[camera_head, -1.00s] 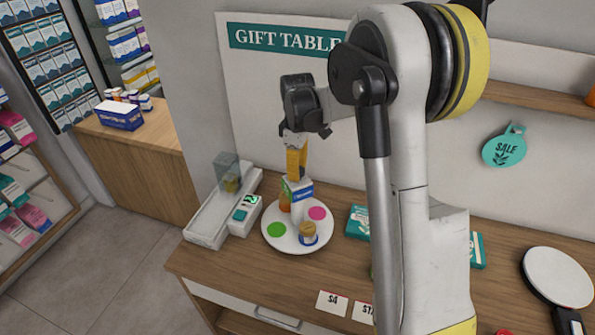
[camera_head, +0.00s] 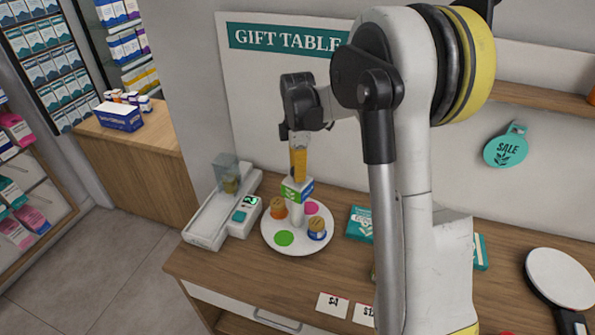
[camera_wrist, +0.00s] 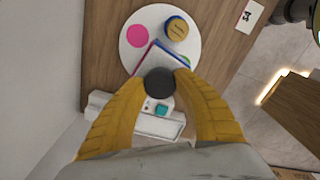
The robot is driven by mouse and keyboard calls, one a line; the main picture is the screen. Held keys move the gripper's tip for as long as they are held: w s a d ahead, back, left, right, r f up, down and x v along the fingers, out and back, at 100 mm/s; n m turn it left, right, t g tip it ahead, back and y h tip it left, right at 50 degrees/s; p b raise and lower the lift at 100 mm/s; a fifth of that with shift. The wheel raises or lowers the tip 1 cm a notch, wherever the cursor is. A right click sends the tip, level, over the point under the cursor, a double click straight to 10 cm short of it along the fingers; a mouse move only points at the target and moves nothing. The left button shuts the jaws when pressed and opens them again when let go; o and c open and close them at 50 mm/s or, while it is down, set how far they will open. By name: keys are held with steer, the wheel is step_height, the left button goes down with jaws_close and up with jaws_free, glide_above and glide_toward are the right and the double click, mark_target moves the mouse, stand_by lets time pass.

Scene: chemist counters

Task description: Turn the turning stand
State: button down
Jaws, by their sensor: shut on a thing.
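The turning stand is a round white disc (camera_head: 272,240) on the wooden counter, with a post and a boxy sign (camera_head: 297,190) in the middle. A green dot (camera_head: 284,238) is at the front and a pink dot (camera_head: 311,207) at the back right. An orange jar (camera_head: 278,208) stands at the left and a blue jar with a tan lid (camera_head: 317,229) at the right. My gripper (camera_head: 298,176) points down over the stand. In the wrist view its yellow fingers are shut on the dark round knob (camera_wrist: 159,82) above the sign, partly hiding the disc (camera_wrist: 190,20).
A white scale-like device (camera_head: 238,215) with a clear box stands close left of the stand. Teal boxes (camera_head: 360,223) lie to the right, price cards (camera_head: 332,305) at the front edge, and a round white mirror-like disc (camera_head: 558,277) far right. The wall with the gift table sign is behind.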

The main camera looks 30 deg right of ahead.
steer(key=shift+n, duration=1.6)
steer(key=c, duration=0.9)
jaws_free()
steer(key=shift+o, duration=0.2)
steer(key=shift+r, duration=0.1)
step_height(320, 180, up, 12)
